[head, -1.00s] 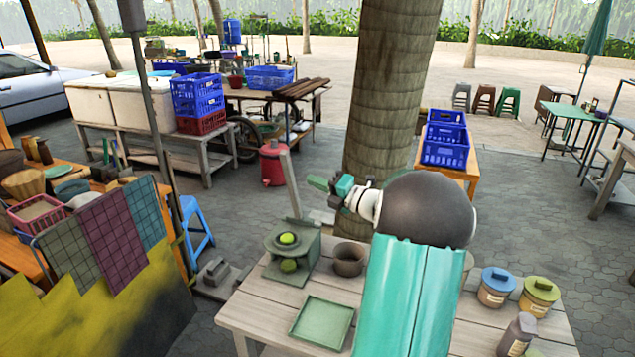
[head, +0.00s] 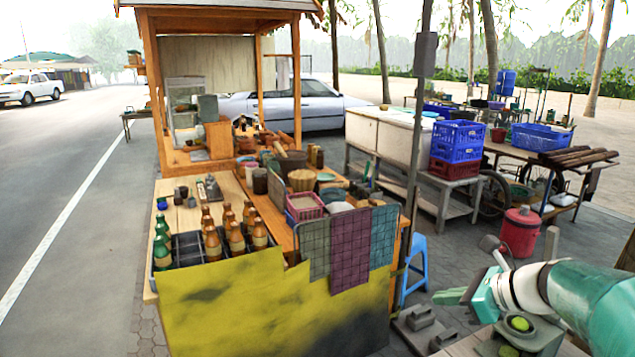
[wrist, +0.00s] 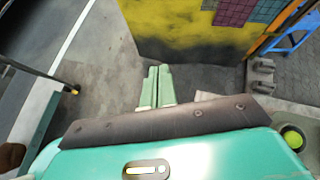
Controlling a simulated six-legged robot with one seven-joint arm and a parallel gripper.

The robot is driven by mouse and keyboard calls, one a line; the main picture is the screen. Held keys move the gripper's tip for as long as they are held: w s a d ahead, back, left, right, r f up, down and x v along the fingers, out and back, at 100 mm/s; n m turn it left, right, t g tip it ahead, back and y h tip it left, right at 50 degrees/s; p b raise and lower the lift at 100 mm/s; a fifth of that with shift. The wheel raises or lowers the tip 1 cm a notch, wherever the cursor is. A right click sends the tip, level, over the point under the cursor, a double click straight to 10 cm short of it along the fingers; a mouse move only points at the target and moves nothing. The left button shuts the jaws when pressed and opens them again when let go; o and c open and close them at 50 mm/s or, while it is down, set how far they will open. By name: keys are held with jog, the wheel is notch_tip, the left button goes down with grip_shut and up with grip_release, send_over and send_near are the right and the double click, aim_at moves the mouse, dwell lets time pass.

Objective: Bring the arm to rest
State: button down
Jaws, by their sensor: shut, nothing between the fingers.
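My gripper (head: 450,297) is at the lower right of the head view, at the end of my teal and white arm, with its green fingers pointing left. In the wrist view the two fingers (wrist: 157,88) lie side by side, shut and empty, above grey paving. A grey-green press-like stand (head: 537,340) with a green round thing (head: 519,323) is below and right of the gripper. That round thing also shows at the right edge of the wrist view (wrist: 292,138). The gripper appears apart from everything around it.
A stall with a yellow cloth front (head: 270,310) stands left of the gripper, bearing several bottles (head: 237,238).

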jog(key=s+a+f+n+g+h, duration=0.1)
jog(key=s+a+n+h, duration=0.2)
jog(key=s+a+n, duration=0.3)
jog(key=s+a+f+n+g+h, duration=0.1)
jog(key=s+a+n+h, duration=0.3)
jog(key=s+n, duration=0.8)
jog(key=a+n, duration=0.2)
jog(key=n, duration=0.6)
jog(key=shift+s+a+f+n+g, duration=0.2)
jog(key=shift+s+f+n+g, duration=0.1)
jog(key=shift+s+n, duration=0.1)
